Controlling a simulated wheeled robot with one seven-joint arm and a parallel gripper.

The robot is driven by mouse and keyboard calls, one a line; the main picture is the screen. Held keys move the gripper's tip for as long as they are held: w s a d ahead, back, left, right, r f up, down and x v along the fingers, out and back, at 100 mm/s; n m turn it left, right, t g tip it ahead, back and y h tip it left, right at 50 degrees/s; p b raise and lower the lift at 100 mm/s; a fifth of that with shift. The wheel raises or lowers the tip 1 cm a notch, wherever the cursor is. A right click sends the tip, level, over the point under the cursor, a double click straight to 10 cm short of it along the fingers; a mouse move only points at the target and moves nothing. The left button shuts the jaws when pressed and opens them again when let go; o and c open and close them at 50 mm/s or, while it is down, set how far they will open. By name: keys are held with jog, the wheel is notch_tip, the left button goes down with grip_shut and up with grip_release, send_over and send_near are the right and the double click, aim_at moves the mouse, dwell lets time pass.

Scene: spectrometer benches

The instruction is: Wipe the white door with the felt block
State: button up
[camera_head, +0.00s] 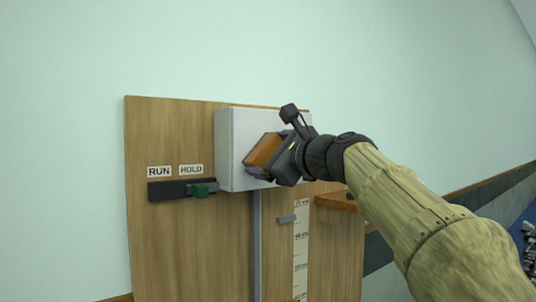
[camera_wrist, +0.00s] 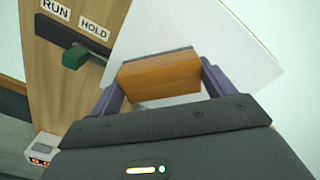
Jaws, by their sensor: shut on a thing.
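The white door (camera_head: 230,150) is the front of a white box on a wooden panel. It also fills the upper middle of the wrist view (camera_wrist: 200,30). The felt block (camera_head: 263,150) has an orange-brown wooden back, and a dark edge shows along its far side in the wrist view (camera_wrist: 160,75). My gripper (camera_head: 268,156) is shut on the block, with a purple finger at each end of it. The block is in front of the door, at or very near its face; I cannot tell whether it touches. My gripper and arm hide the door's right part.
A dark slide with a green knob (camera_head: 200,190) sits left of the door under RUN and HOLD labels. Below are a grey vertical strip (camera_head: 256,240), a scale with a grey pointer (camera_head: 286,219) and a small wooden shelf (camera_head: 335,202). The wall above is bare.

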jog(key=shift+w, duration=0.1)
jog(key=shift+w+d+f, duration=0.1)
jog(key=shift+w+d, duration=0.45)
jog(key=shift+d, duration=0.3)
jog(key=shift+w+d, duration=0.55)
jog(key=shift+d, duration=0.3)
jog(key=shift+w+d+p, duration=0.25)
jog(key=shift+w+d, duration=0.3)
jog(key=shift+d, duration=0.25)
jog(key=shift+w+d+p, duration=0.25)
jog(key=shift+w+d, duration=0.3)
jog(key=shift+d, duration=0.25)
jog(key=shift+s, duration=0.1)
jog(key=shift+b+v, duration=1)
jog(key=shift+v, duration=1.9)
